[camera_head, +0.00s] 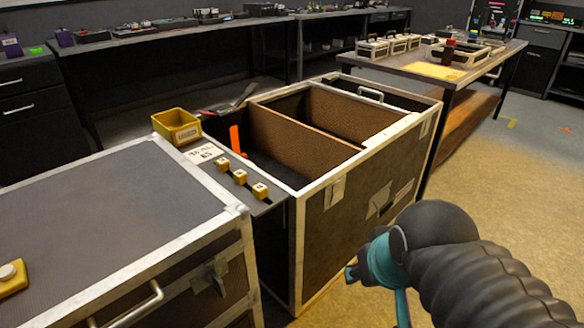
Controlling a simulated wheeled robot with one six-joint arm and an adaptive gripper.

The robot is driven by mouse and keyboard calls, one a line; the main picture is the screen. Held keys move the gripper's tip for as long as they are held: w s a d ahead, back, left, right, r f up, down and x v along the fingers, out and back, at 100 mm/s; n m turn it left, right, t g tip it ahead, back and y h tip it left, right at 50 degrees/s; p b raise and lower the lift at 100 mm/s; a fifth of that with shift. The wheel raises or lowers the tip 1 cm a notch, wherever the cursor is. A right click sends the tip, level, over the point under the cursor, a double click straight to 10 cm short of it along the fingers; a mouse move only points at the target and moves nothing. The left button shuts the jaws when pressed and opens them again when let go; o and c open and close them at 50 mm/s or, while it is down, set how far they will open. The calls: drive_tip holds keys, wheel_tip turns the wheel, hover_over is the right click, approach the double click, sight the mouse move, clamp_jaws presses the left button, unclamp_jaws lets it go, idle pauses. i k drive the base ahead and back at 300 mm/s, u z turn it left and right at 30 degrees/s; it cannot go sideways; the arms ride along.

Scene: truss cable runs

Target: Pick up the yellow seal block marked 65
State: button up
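Three small yellow seal blocks sit in a diagonal row on a dark ledge (262,208) between two flight cases: a far block (222,164), a middle block (240,177) and a near block (260,190). Each has a pale label on it, but the numbers are too small to read, so I cannot tell which is marked 65. A white card (206,153) with dark print lies just behind them. The end of my arm, with a teal band (384,262), is at the lower right, well apart from the blocks.
An open yellow bin (177,126) stands behind the card. The open case (340,200) with brown dividers is right of the blocks, and an orange object (236,140) stands at its left edge. A closed case (110,220) fills the left.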

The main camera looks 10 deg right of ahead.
sight(240, 177)
drive_tip(key=z, duration=0.75)
drive_tip(key=k, duration=0.85)
drive_tip(key=u, duration=1.8)
drive_tip(key=i, duration=0.5)
drive_tip(key=u, duration=0.1)
